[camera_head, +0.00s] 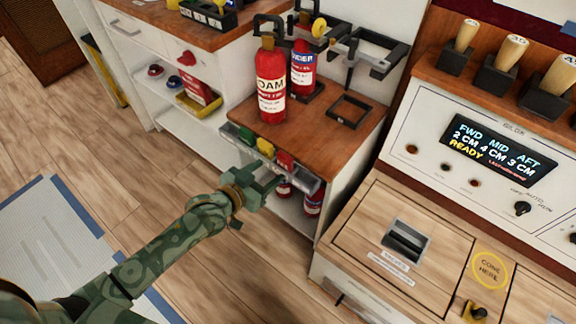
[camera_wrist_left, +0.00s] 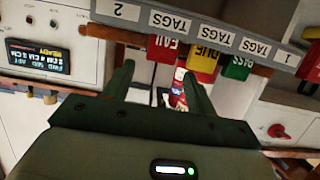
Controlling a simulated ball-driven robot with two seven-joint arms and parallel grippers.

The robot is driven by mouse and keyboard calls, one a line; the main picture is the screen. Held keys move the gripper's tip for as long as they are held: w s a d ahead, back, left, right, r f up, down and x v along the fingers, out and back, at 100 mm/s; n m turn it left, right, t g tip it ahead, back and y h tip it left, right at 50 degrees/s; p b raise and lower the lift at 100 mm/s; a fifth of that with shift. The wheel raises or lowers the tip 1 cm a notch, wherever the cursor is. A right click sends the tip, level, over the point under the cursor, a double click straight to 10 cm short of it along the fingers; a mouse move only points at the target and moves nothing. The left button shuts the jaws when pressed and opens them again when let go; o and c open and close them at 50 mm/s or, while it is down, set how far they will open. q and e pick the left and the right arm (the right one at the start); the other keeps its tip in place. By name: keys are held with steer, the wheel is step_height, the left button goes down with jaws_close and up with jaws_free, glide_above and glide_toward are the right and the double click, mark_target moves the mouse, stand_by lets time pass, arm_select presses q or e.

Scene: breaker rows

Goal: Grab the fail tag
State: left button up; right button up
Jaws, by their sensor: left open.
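The red fail tag (camera_head: 285,160) hangs on the grey tag rail (camera_head: 302,182) at the front edge of a wooden-topped cabinet, right of a yellow tag (camera_head: 265,147) and a green tag (camera_head: 245,135). In the left wrist view, upside down, the fail tag (camera_wrist_left: 162,48) hangs from the rail (camera_wrist_left: 190,33) beside the yellow due tag (camera_wrist_left: 203,66). My left gripper (camera_head: 272,184) is open and empty, just in front of and below the fail tag. In the wrist view, the tag appears beyond and between its fingertips (camera_wrist_left: 154,72). My right gripper is not in view.
A foam extinguisher (camera_head: 271,85) and a second red extinguisher (camera_head: 302,70) stand on the cabinet top (camera_head: 325,125). More red cylinders sit on the shelf below the rail. A console (camera_head: 470,150) with drawers stands at right. Open floor (camera_head: 150,180) lies at left.

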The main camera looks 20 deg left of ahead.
mark_target(283, 158)
arm_select(q)
steer(key=b+x, duration=0.3)
steer(key=x, duration=0.3)
steer(key=shift+w+f+b, duration=0.15)
steer(key=shift+w+b, duration=0.2)
steer(key=shift+w, duration=0.3)
steer(key=shift+r, duration=0.25)
steer(key=c, duration=0.7)
steer(key=shift+c, duration=0.2)
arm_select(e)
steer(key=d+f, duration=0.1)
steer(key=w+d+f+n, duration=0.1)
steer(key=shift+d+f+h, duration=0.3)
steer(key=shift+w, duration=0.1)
